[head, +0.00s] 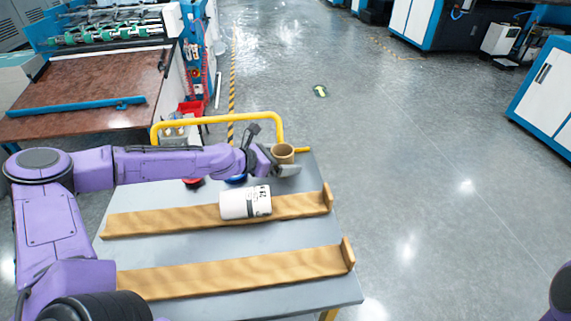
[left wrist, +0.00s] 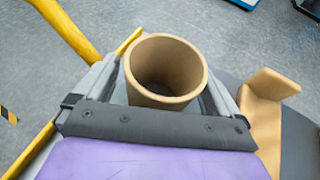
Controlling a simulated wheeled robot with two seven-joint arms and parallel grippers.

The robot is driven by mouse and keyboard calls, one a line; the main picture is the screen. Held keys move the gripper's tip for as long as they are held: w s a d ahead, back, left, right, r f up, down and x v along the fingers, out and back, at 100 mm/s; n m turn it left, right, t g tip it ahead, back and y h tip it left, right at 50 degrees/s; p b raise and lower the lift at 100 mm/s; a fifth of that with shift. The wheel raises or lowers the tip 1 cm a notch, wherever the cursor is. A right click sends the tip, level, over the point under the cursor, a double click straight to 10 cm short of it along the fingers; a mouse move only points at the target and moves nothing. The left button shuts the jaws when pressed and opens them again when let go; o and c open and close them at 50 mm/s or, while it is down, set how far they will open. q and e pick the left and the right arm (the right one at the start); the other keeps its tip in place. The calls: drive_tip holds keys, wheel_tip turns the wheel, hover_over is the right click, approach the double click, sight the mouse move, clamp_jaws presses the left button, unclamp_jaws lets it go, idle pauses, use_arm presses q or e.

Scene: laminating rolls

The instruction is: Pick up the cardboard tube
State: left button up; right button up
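The cardboard tube (head: 283,152) is a short, hollow brown cylinder standing upright near the far right corner of the grey table (head: 215,245). In the left wrist view the tube (left wrist: 166,72) shows its round open top. My left gripper (head: 272,152) reaches in from the left, with its fingers apart on either side of the tube. The gripper also shows in the left wrist view (left wrist: 162,95), with the tube between its fingers. It looks open; contact with the tube is not clear. The tube's lower part is partly hidden by the near finger. My right gripper is not in view.
A white labelled roll (head: 245,203) lies by the farther of two wooden rails (head: 165,219) with raised right ends. The nearer rail (head: 235,272) is empty. A yellow bar (head: 215,118) stands along the table's far edge, close to the left gripper. Open floor lies right.

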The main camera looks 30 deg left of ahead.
sight(283, 147)
use_arm(q)
drive_tip(key=c, duration=0.9)
drive_tip(key=r+p, duration=0.2)
drive_tip(key=r, duration=0.1)
drive_tip(key=r+p, duration=0.1)
drive_tip(key=r, duration=0.1)
drive_tip(key=shift+s+d, duration=0.2)
drive_tip(key=shift+d, duration=0.05)
drive_tip(key=s+d+r+p, duration=0.2)
drive_tip(key=s, duration=0.1)
drive_tip(key=s+d+r+p, duration=0.2)
drive_tip(key=s+d+r, duration=0.1)
drive_tip(key=s, duration=0.1)
drive_tip(key=s+d+r+p, duration=0.2)
drive_tip(key=s+d+r, duration=0.1)
drive_tip(key=shift+s, duration=0.4)
